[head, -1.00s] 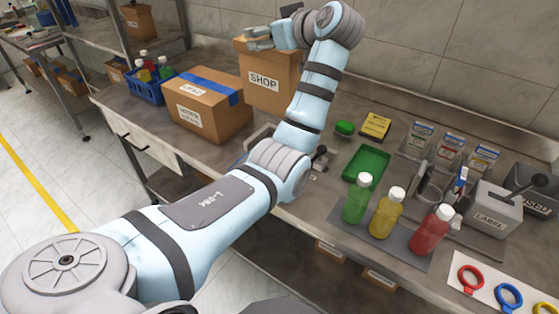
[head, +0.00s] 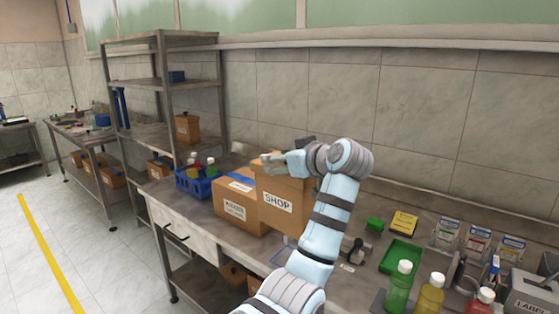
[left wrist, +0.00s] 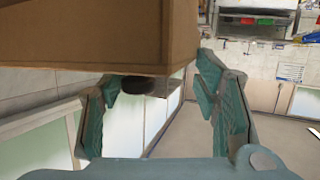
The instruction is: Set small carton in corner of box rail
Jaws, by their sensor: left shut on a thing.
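The small carton (head: 284,205), brown with a SHOP label, is upright beside the wider taped box (head: 236,207) at the back of the bench. My left gripper (head: 272,160) is at its top edge, fingers pointing left, and is shut on it; the exact contact is hard to make out. In the left wrist view the carton (left wrist: 80,35) fills the upper left, close to the fingers (left wrist: 155,100), with a dark rounded thing just beyond its edge. I cannot make out the box rail clearly; my left arm covers part of that area. My right gripper is out of view.
A blue crate (head: 198,184) with bottles stands left of the boxes. Right of my arm are a green tray (head: 401,256), a yellow box (head: 404,223) and several bottles. Shelves (head: 160,85) rise at the back left; a tiled wall is behind.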

